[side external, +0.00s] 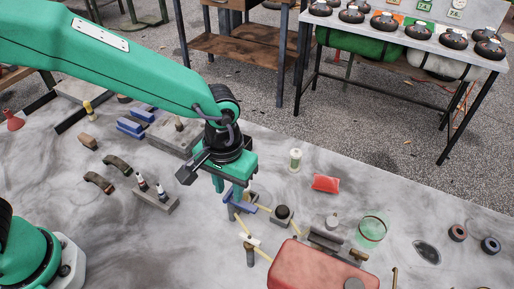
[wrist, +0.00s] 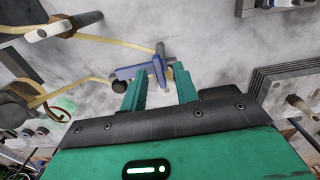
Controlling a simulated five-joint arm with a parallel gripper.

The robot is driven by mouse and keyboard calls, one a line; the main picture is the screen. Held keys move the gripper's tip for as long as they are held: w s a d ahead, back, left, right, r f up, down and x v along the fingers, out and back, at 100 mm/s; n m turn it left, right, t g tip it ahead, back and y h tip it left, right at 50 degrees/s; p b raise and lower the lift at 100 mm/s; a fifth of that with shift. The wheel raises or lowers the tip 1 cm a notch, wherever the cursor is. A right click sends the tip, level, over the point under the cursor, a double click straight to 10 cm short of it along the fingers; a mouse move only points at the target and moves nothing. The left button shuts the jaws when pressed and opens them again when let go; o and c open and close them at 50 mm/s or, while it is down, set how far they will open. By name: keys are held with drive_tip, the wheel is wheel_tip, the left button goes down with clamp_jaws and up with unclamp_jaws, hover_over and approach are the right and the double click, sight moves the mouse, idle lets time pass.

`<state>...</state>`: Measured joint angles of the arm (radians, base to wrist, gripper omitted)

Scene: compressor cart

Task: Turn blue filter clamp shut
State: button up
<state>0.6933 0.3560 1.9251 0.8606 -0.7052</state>
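The blue filter clamp (side external: 240,199) stands on the grey table just below and beside my gripper (side external: 220,188) in the side view. In the wrist view the blue clamp (wrist: 130,72) has a long blue arm reaching left and an upright blue piece crossing it. A yellowish hose runs past it. My gripper (wrist: 158,72) points at the clamp with its two green fingers apart. Part of the clamp shows in the gap between the fingertips. I cannot tell whether either finger touches it.
A white-handled fitting (side external: 250,240) and a black-topped fitting (side external: 282,214) stand nearby on the hose line. A red tank (side external: 315,268) fills the front. A red packet (side external: 326,183) and a small bottle (side external: 295,160) lie to the right. Blue blocks (side external: 131,127) are at the left.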

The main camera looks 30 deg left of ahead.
drive_tip(key=shift+c, duration=0.2)
clamp_jaws()
drive_tip(key=shift+n, duration=0.3)
drive_tip(key=n, duration=0.8)
drive_tip(key=shift+n, duration=0.4)
drive_tip(key=n, duration=0.4)
drive_tip(key=shift+n, duration=2.2)
